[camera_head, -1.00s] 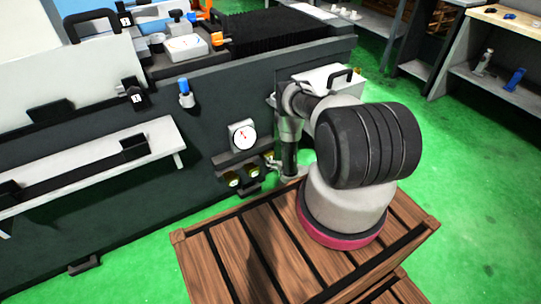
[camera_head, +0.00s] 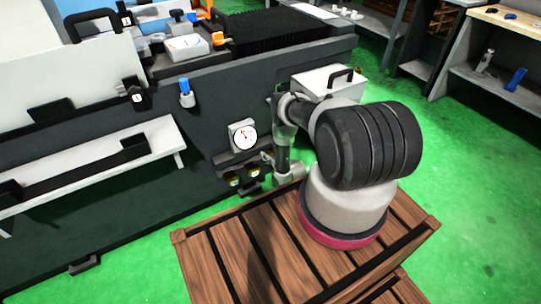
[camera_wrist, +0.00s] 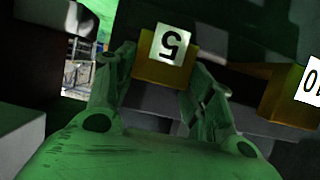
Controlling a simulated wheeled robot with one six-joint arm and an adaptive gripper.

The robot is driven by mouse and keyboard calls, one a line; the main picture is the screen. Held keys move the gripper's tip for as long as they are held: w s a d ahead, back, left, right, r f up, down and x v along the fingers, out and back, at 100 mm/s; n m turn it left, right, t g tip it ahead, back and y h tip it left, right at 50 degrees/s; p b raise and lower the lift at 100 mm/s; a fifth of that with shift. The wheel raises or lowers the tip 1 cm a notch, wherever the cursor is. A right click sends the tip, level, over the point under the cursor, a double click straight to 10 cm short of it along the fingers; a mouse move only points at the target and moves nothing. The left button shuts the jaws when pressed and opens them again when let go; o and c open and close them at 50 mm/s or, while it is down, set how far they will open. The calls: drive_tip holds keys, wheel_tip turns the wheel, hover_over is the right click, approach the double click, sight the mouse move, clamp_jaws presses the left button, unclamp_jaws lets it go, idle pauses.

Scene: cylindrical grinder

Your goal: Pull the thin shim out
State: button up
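In the wrist view a yellow block with a white label reading 5 (camera_wrist: 168,68) sits between the fingertips of my gripper (camera_wrist: 163,70). The fingers stand apart, one on each side of the block; I cannot tell whether either touches it. A second yellow block, labelled 10 (camera_wrist: 292,95), is to the right, outside the right finger. In the head view small yellow pieces (camera_head: 233,179) sit in a row on the dark machine front, below a dial gauge (camera_head: 243,135). My gripper is beside the right end of that row, too small to read there.
The grinder's dark front panel (camera_head: 215,120) rises behind the pieces. A pale shelf-like rail (camera_head: 90,165) juts out to the left. A wooden slatted crate (camera_head: 225,255) stands below and in front. Green floor is open to the right.

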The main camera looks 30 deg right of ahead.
drive_tip(key=c, duration=0.3)
drive_tip(key=shift+s, duration=2.65)
drive_tip(key=o, duration=1.4)
drive_tip(key=shift+s+d, duration=0.1)
drive_tip(key=shift+o, duration=0.2)
drive_tip(key=v, duration=1.2)
